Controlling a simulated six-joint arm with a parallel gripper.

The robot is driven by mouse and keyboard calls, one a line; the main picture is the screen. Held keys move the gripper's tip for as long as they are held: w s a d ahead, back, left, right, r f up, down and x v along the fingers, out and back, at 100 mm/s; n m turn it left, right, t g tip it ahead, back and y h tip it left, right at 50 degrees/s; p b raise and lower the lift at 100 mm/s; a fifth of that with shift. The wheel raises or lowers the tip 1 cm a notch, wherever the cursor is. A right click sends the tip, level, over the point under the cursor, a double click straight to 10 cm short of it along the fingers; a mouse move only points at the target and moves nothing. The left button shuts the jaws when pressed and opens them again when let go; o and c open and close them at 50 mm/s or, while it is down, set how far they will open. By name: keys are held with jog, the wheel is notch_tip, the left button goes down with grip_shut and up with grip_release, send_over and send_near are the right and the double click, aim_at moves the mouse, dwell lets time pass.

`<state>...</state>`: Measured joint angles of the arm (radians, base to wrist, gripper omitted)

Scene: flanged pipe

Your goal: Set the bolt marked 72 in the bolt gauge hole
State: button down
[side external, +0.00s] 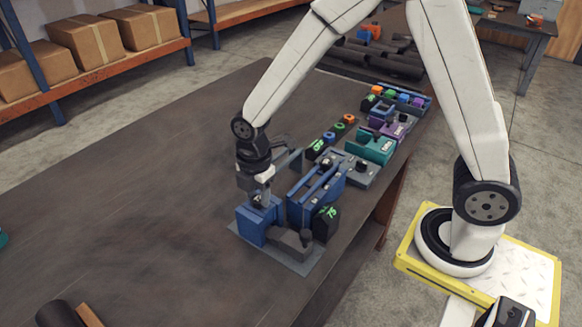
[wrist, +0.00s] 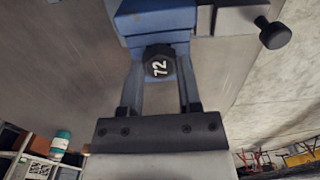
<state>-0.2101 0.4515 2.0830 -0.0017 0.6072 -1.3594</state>
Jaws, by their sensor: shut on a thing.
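My gripper (side external: 262,199) points down over a blue block (side external: 256,226) near the table's front. In the wrist view my gripper (wrist: 158,72) has its two fingers on either side of the dark hex head of the bolt marked 72 (wrist: 158,66), shut on it. The white 72 faces the camera. The blue block (wrist: 158,20) lies directly beyond the bolt head. The bolt's shank and any gauge hole are hidden, so I cannot tell whether the bolt is in a hole.
The block stands on a grey plate (side external: 296,263) with a grey arm and dark knob (side external: 305,237). Close right are a blue frame (side external: 316,190) and a black block with green digits (side external: 326,221). Coloured fixtures (side external: 372,145) run toward the back.

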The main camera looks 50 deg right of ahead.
grip_release()
dwell(0.4)
dwell(0.4)
jog(key=shift+r, duration=3.5)
jog(key=shift+s+d+f+m, duration=0.1)
jog(key=shift+s+d+m, duration=0.45)
jog(key=shift+m, duration=0.45)
jog(key=s+d+m, duration=0.2)
jog(key=m, duration=0.2)
jog(key=s+d+f+m+t, duration=0.1)
jog(key=s+d+m, duration=0.1)
jog(key=m, duration=0.3)
jog(key=s+d+f+m+t, duration=0.1)
jog(key=s+d+m, duration=0.1)
jog(key=m, duration=0.2)
jog(key=shift+s, duration=0.4)
jog(key=shift+s+d+f+m+t, duration=0.15)
jog(key=shift+s+d+m, duration=0.2)
jog(key=shift+m, duration=0.4)
jog(key=shift+s+d+f+m+t, duration=0.15)
jog(key=shift+s+m, duration=0.25)
jog(key=shift+m, duration=0.35)
